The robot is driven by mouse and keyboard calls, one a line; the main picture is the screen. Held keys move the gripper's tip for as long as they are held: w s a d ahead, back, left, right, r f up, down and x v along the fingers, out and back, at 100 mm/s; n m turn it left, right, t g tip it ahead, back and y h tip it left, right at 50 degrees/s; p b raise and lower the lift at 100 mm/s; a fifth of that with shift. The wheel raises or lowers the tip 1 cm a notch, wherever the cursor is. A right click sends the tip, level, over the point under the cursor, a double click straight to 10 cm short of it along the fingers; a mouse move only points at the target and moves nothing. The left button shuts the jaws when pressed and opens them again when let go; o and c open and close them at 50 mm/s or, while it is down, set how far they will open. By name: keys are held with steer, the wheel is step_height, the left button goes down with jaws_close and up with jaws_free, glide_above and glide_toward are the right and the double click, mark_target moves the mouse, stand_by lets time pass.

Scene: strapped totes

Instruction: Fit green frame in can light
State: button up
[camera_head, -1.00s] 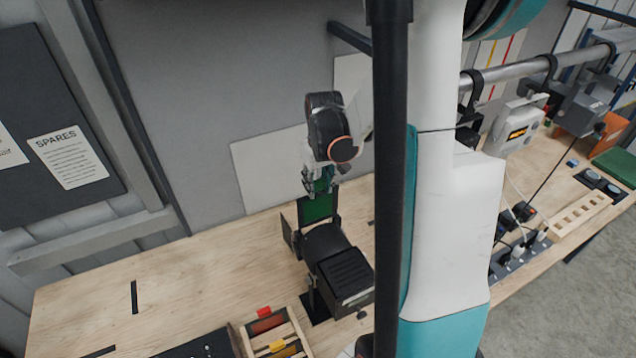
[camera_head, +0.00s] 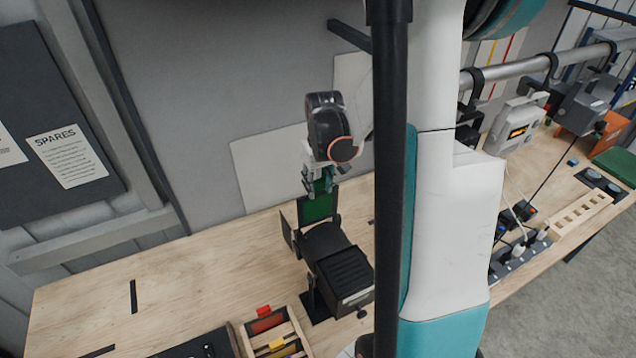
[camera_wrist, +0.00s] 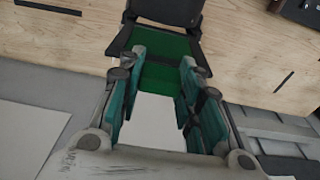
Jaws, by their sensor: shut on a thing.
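The can light (camera_head: 345,272) is a black lamp on the bench, with flaps around its front end. The green frame (camera_head: 315,208) stands upright at that front end, beside a black flap. I cannot tell whether it is fully seated in the holder. My gripper (camera_head: 319,184) reaches down from above and is shut on the top of the green frame. In the wrist view, the green frame (camera_wrist: 165,76) lies between the teal finger pads of my gripper (camera_wrist: 162,62), with the black can light (camera_wrist: 165,12) just beyond. The frame's lower edge is hidden.
A wooden rack (camera_head: 280,340) with red and yellow pieces sits near the lamp. A grey wall with a pale panel (camera_head: 270,168) is close behind my gripper. The bench left of the lamp (camera_head: 200,275) is mostly clear. Cables and sockets (camera_head: 520,250) lie to the right.

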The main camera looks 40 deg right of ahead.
mark_target(318, 200)
steer(key=shift+f+b, duration=4.1)
steer(key=shift+f, duration=0.35)
